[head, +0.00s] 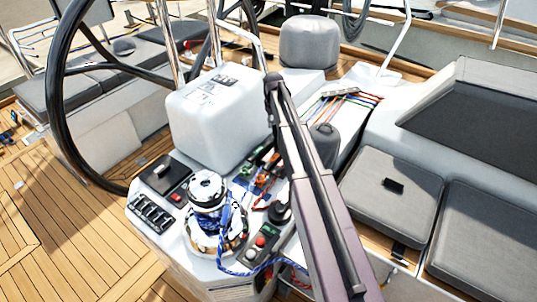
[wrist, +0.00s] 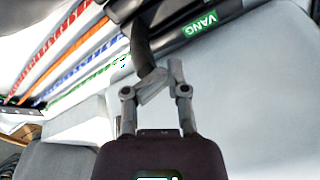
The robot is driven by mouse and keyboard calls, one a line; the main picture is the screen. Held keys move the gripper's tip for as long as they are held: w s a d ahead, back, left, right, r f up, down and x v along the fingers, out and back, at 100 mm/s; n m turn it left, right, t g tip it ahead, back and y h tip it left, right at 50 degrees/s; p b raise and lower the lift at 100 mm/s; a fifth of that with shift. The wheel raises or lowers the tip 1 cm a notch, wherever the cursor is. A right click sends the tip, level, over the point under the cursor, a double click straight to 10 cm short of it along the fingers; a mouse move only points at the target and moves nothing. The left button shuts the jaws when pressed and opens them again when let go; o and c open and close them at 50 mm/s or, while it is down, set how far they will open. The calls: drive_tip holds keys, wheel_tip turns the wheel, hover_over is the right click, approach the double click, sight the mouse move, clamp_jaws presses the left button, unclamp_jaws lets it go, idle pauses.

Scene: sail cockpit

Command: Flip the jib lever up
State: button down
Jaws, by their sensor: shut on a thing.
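In the wrist view my gripper (wrist: 160,80) is shut on the end of a dark curved lever (wrist: 142,45). No name shows on this lever, so I cannot tell by label whether it is the jib lever. Beside it is a dark clutch part with a green label reading VANG (wrist: 200,24). In the head view the clutch bank (head: 264,172), with green, orange and red parts, is on the white console, partly hidden by my arm. My gripper cannot be made out clearly there.
Red, orange, blue and green ropes (wrist: 65,55) run beside the clutches. The head view shows a winch with blue rope (head: 208,190), a switch box with red buttons (head: 258,243), a white pod (head: 215,110), a black steering wheel (head: 56,100) and grey seat cushions (head: 390,190).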

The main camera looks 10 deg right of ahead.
drive_tip(key=shift+s+a, duration=1.1)
drive_tip(key=shift+a, duration=0.1)
wheel_tip(320, 180, up, 6)
drive_tip(key=p, duration=0.6)
drive_tip(key=s+m, duration=0.2)
drive_tip(key=s, duration=2.8)
drive_tip(key=shift+a+m, duration=0.35)
drive_tip(key=shift+m, duration=0.05)
drive_tip(key=shift+w, duration=0.1)
